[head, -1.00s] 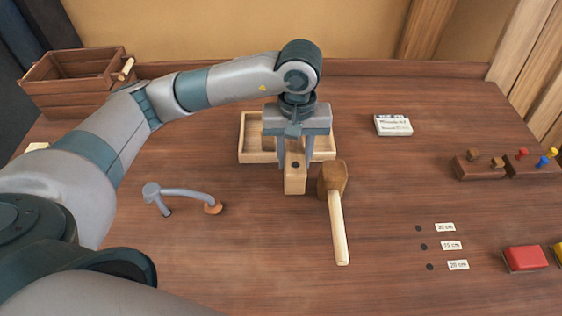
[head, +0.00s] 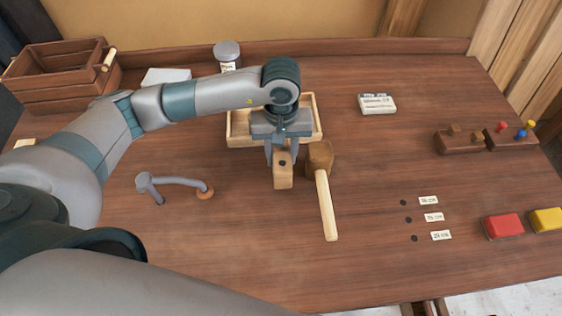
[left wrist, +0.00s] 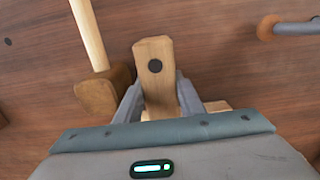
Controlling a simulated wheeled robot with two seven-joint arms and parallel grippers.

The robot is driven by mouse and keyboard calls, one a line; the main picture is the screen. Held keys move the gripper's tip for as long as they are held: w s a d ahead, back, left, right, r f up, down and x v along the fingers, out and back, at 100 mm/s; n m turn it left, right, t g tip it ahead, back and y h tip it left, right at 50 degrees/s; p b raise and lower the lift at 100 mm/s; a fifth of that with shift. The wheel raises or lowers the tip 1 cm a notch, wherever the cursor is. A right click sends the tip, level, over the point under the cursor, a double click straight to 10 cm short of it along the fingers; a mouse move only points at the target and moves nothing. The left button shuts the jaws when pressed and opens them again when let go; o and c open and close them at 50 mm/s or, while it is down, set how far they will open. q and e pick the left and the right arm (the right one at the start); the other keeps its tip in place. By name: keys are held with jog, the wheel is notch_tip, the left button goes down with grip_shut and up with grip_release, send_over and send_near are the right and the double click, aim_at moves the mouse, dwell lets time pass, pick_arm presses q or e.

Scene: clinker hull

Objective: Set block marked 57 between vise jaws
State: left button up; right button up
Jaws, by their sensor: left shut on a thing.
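My left gripper (head: 283,158) points down and is shut on a light wooden block (head: 284,180), which has a dark round dot on top. The same block (left wrist: 154,62) shows between the fingers in the left wrist view. No number is readable on it. Whether it touches the bench is hard to tell. No vise can be clearly made out; some wooden parts (head: 425,308) show beyond the bench's front edge. My right gripper is not in view.
A mallet (head: 326,205) lies just right of the block. Behind is a shallow wooden tray (head: 317,120). Marked holes, a red block (head: 503,227) and a yellow block (head: 546,219) are right. The front middle bench is clear.

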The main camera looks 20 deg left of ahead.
aim_at(281, 165)
pick_arm(q)
jog(key=shift+f+p, duration=1)
jog(key=shift+f, duration=1)
jog(key=shift+f, duration=0.15)
jog(key=o, duration=1.3)
